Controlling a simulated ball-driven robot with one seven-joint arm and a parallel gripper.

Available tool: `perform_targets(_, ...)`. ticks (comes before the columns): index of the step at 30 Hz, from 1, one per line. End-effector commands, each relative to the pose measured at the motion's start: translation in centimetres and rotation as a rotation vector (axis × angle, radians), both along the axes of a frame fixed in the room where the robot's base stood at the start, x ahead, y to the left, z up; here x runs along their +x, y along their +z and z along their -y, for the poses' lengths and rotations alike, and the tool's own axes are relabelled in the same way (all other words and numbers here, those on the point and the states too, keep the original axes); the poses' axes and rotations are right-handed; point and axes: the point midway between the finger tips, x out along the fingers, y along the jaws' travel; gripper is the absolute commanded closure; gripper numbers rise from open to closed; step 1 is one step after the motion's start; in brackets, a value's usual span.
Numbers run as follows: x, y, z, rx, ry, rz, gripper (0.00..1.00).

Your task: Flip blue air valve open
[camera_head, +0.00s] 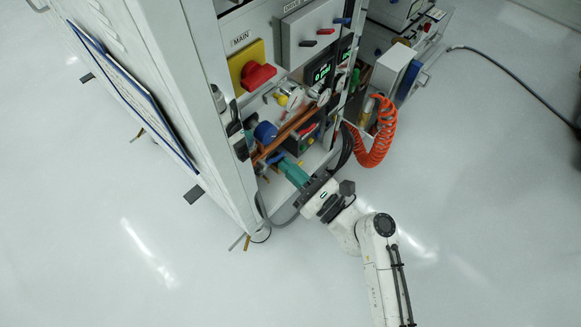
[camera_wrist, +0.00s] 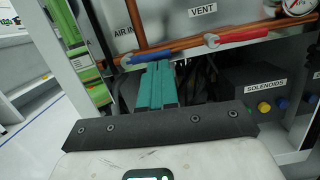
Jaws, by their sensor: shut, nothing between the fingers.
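The blue air valve handle (camera_wrist: 147,57) lies roughly level, slightly tilted, across the copper pipework under the AIR IN label (camera_wrist: 125,31) in the wrist view. In the head view, the blue handle (camera_head: 275,158) shows small at the front of the panel. My gripper (camera_wrist: 160,66) is shut and empty, with its teal fingers together. The fingertips are just below the right part of the blue handle in the picture; I cannot tell whether they touch it. In the head view, my gripper (camera_head: 284,164) reaches into the cabinet opening from the lower right.
A red valve handle (camera_wrist: 236,35) sits right of the blue one, under the VENT label (camera_wrist: 203,10). The SOLENOIDS box (camera_wrist: 262,90) is at the right, and a green terminal strip (camera_wrist: 90,80) at the left. An orange coiled hose (camera_head: 378,140) hangs beside the cabinet.

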Motion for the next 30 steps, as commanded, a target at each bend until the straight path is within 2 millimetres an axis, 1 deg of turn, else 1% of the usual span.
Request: perform_targets(30, 0.30, 0.86, 0.23, -0.123, -0.001, 0.159, 1.00)
